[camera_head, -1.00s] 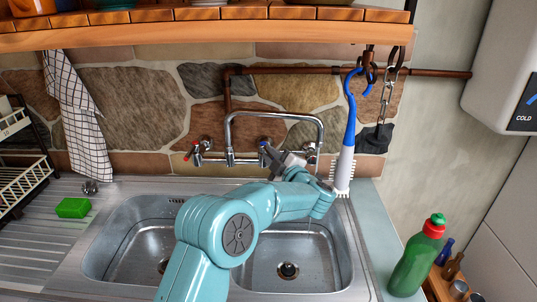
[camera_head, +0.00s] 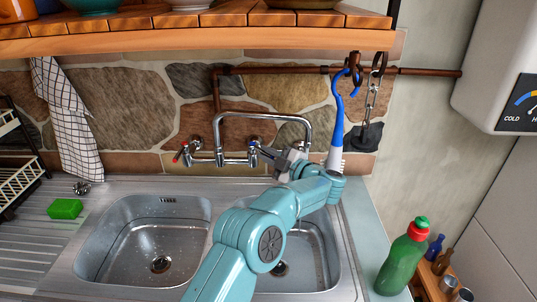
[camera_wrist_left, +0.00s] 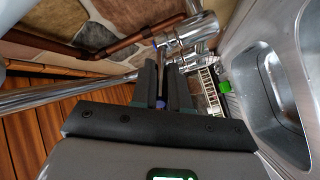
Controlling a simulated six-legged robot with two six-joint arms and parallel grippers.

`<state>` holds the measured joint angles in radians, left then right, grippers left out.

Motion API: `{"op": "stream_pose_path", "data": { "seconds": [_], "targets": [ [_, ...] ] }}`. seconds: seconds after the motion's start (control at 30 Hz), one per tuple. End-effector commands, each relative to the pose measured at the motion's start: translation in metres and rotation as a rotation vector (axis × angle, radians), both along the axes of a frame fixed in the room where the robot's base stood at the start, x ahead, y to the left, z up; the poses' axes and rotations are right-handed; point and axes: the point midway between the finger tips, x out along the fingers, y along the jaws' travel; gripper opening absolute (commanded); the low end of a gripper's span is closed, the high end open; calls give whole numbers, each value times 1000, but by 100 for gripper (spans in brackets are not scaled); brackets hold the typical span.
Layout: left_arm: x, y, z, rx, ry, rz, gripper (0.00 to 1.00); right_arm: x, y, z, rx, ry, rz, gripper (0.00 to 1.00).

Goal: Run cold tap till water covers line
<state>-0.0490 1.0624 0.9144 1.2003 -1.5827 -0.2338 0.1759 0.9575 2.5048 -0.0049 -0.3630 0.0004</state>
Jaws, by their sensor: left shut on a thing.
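The chrome mixer tap (camera_head: 264,116) stands on the wall behind the sink, with a red-marked handle (camera_head: 185,151) on the left and a blue-marked cold handle (camera_head: 253,148) on the right. My left gripper (camera_head: 268,153) is at the cold handle. In the left wrist view, its dark fingers (camera_wrist_left: 162,88) are closed around a slim part with a blue end, just below the chrome tap body (camera_wrist_left: 186,36). The right basin (camera_head: 318,270) is partly hidden by my left arm. I cannot make out a line or a water level in it. My right gripper is out of view.
The left basin (camera_head: 150,235) is empty-looking, with a green sponge (camera_head: 65,209) beside it. A blue-and-white brush (camera_head: 338,120) hangs near my wrist. A wooden shelf (camera_head: 200,35) overhangs the tap. A green bottle (camera_head: 402,262) stands at the right.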

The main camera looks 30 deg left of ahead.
Motion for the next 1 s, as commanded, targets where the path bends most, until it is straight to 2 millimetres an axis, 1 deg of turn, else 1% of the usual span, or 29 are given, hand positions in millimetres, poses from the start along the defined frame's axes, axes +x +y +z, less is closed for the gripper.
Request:
{"op": "stream_pose_path", "data": {
  "seconds": [0.07,0.1,0.17,0.43,0.57,0.67,0.9,1.0],
  "targets": [
    [-1,0,-1,0,2,3,0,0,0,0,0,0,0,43],
    [0,0,-1,0,2,3,21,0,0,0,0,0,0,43],
    [0,0,-1,0,2,1,40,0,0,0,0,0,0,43],
    [1,-1,-1,1,1,1,40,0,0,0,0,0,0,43],
    [0,-11,-2,0,0,-2,40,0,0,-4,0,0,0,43],
    [-3,-28,-3,0,-1,-4,40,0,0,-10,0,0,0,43],
    [-13,-83,-3,0,-1,-3,40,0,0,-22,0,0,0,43],
    [-17,-101,-2,0,0,-2,40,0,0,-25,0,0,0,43]
  ]
}}
